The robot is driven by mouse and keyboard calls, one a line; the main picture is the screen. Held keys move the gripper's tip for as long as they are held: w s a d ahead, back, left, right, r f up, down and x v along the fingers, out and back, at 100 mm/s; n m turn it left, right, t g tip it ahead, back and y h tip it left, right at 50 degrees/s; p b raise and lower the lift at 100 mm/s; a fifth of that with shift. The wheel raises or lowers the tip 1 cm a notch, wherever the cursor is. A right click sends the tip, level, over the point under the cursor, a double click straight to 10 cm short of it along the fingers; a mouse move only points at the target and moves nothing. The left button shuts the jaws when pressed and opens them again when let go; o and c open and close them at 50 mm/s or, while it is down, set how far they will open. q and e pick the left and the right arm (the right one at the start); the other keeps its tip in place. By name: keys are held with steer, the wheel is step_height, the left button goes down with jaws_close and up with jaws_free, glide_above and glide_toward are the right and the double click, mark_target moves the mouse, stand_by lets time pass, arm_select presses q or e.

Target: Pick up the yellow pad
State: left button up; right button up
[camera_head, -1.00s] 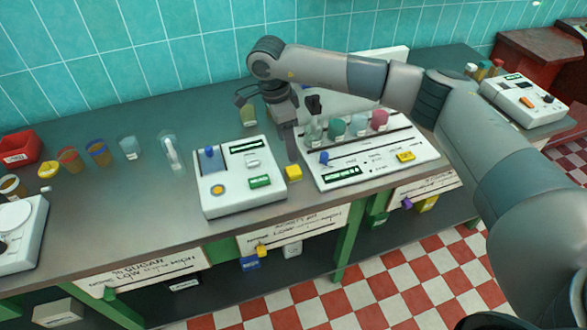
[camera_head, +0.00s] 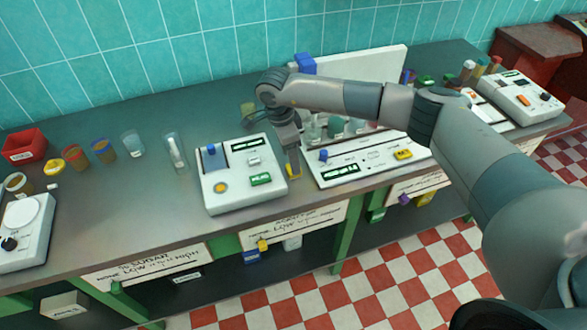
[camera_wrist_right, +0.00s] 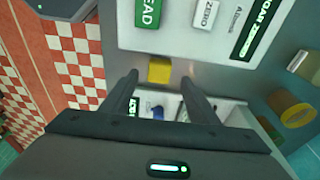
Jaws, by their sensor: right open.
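The yellow pad is a small yellow block on the dark counter, in the gap between two white devices. In the right wrist view the yellow pad (camera_wrist_right: 159,70) lies between and just ahead of the two fingertips. My right gripper (camera_wrist_right: 160,78) is open, with a finger to each side of the pad and nothing held. In the head view my right gripper (camera_head: 294,170) points down over the pad, and its fingers partly cover it. I cannot tell whether the fingers touch it. My left gripper is not in view.
A white device (camera_head: 236,183) with a green button stands close left of the pad. A white panel (camera_head: 367,163) with a yellow button stands close right. Glasses and jars (camera_head: 132,145) stand farther left. The counter front (camera_head: 150,235) is clear.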

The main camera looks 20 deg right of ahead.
steer(key=shift+s+f+p, duration=0.1)
steer(key=shift+f+p, duration=0.2)
steer(key=shift+p, duration=0.05)
steer(key=f, duration=0.1)
steer(key=f+p, duration=0.1)
steer(key=shift+d+f, duration=0.25)
steer(key=shift+f, duration=0.5)
steer(key=shift+c, duration=0.3)
steer(key=c, duration=1.1)
